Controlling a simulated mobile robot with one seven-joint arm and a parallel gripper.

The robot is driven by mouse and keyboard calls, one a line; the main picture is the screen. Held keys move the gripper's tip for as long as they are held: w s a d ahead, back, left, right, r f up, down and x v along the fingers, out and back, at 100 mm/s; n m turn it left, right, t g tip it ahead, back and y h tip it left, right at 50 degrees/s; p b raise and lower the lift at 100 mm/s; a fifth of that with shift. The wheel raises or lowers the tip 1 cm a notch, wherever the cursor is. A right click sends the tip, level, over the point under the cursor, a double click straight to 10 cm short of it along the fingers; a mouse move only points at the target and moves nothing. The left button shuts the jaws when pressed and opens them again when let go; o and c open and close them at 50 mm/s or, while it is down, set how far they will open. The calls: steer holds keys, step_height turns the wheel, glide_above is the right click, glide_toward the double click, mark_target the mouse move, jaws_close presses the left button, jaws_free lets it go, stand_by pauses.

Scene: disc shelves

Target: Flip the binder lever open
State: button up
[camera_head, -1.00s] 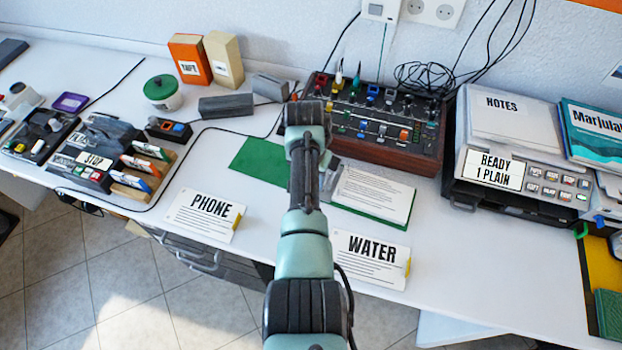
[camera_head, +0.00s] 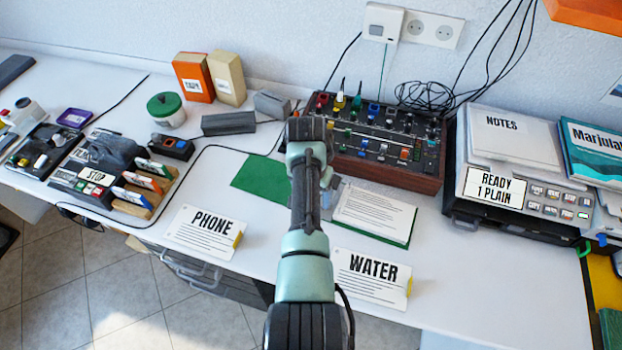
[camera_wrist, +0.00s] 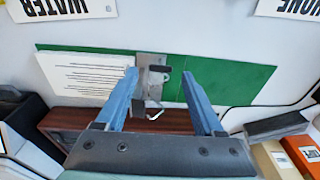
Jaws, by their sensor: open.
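The green binder (camera_head: 262,184) lies open on the white desk, with a white printed sheet (camera_head: 374,212) on its right half. In the wrist view the green cover (camera_wrist: 235,80) and the sheet (camera_wrist: 85,72) lie on either side of a grey metal mechanism (camera_wrist: 150,78) with a dark-tipped lever (camera_wrist: 161,70). My gripper (camera_wrist: 165,84) is open, its blue fingers apart on either side of the mechanism in this view. Whether it touches anything I cannot tell. In the head view my arm hides most of the mechanism and the fingers.
A wooden-sided control panel (camera_head: 385,140) with knobs stands behind the binder. PHONE (camera_head: 206,230) and WATER (camera_head: 370,280) cards lie in front. Desk space right of WATER is clear.

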step_height(320, 180, up, 12)
steer(key=s, duration=0.1)
steer(key=shift+s+a+f+p, duration=0.15)
steer(key=shift+a+p, duration=0.1)
steer(key=shift+p, duration=0.1)
